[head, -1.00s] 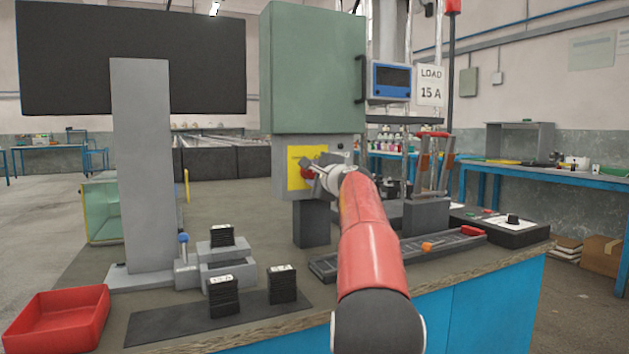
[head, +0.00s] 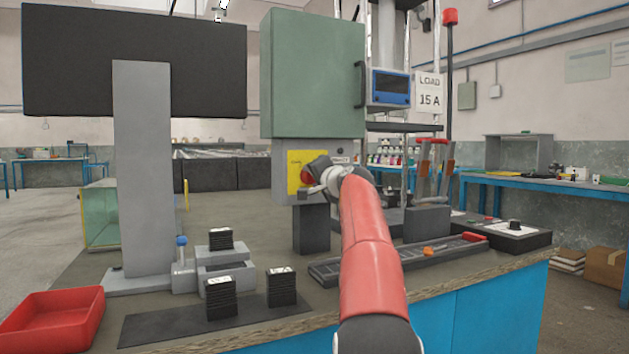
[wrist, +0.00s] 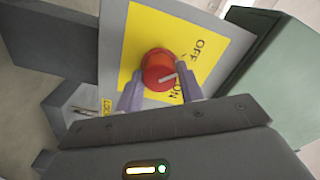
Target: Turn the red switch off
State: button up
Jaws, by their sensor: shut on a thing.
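The red switch (wrist: 158,69) is a round knob with a white mark, set on a yellow plate (wrist: 143,35) with black OFF and ON lettering. My gripper (wrist: 160,78) is shut on the knob, one finger on each side. In the head view the red switch (head: 307,176) shows only in part at the yellow plate (head: 294,170), below the green cabinet (head: 312,75).
A grey pillar with a dark panel (head: 133,60) stands at left. Black blocks (head: 221,297) sit on a dark mat before the cabinet. A red tray (head: 52,318) is at the front left.

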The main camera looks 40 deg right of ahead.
jog(key=shift+f+n, duration=0.15)
jog(key=shift+n, duration=0.15)
dwell(0.4)
jog(key=o, duration=1)
jog(key=shift+s, duration=0.1)
jog(key=b+v, duration=0.4)
jog(key=v, duration=0.3)
jog(key=shift+s+a, duration=0.1)
jog(key=shift+s, duration=0.15)
jog(key=shift+s, duration=0.1)
